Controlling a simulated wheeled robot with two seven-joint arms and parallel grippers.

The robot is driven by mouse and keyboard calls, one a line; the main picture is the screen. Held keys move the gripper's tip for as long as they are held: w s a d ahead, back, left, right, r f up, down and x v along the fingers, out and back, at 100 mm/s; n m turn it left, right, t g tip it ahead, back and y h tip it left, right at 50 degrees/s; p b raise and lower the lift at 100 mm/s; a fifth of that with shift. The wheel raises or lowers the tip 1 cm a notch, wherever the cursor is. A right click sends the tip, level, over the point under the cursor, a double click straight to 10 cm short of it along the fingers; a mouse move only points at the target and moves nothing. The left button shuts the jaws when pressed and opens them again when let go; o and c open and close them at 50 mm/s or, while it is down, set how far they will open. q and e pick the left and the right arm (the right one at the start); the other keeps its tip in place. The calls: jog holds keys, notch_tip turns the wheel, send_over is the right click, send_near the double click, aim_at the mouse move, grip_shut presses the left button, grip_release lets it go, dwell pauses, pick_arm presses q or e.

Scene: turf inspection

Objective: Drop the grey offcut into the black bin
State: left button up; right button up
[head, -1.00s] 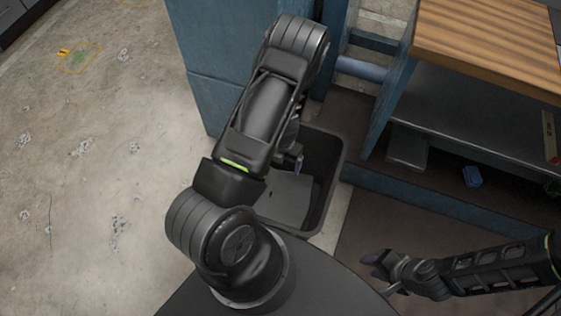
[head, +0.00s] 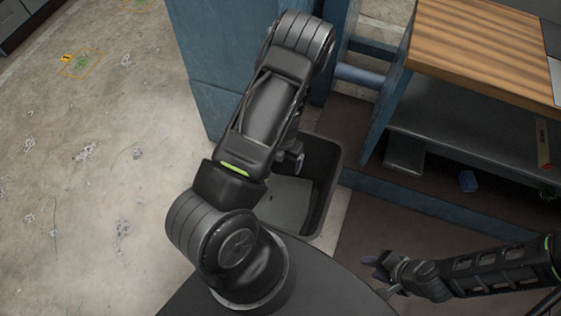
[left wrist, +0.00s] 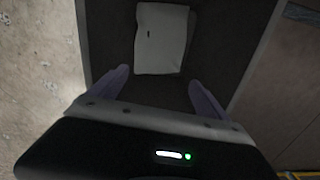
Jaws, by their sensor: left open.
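The black bin (head: 327,168) stands on the floor beside the blue cabinet, partly hidden by my left arm in the head view. In the left wrist view its dark wall (left wrist: 103,35) surrounds the grey offcut (left wrist: 161,40), a pale flat piece with a small dark slot. The offcut (head: 290,202) lies inside the bin, apart from the fingers. My left gripper (left wrist: 160,80) is open and empty above the bin, its fingers spread. It is mostly hidden behind my arm in the head view. My right gripper (head: 374,263) hangs at lower right, its jaws too small to read.
A blue cabinet (head: 215,70) stands just behind the bin. The concrete floor (head: 100,180) at left is clear.

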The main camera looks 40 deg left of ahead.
pick_arm(q)
notch_tip(320, 180, up, 6)
jog(key=p, duration=0.1)
jog(key=shift+r, duration=0.15)
dwell(0.9)
jog(key=s+d+n+h, duration=0.1)
jog(key=s+d+n, duration=0.3)
jog(key=d+n, duration=0.5)
jog(key=s+d+n+h, duration=0.1)
jog(key=s+d+n, duration=0.3)
jog(key=d+n, duration=0.5)
jog(key=s+d+r+n+h, duration=0.1)
jog(key=s+d+n, duration=0.3)
jog(key=d+n, duration=0.5)
jog(key=n+h+p, duration=0.1)
jog(key=n, duration=0.7)
jog(key=shift+s+t, duration=0.25)
jog(key=shift+t, duration=0.15)
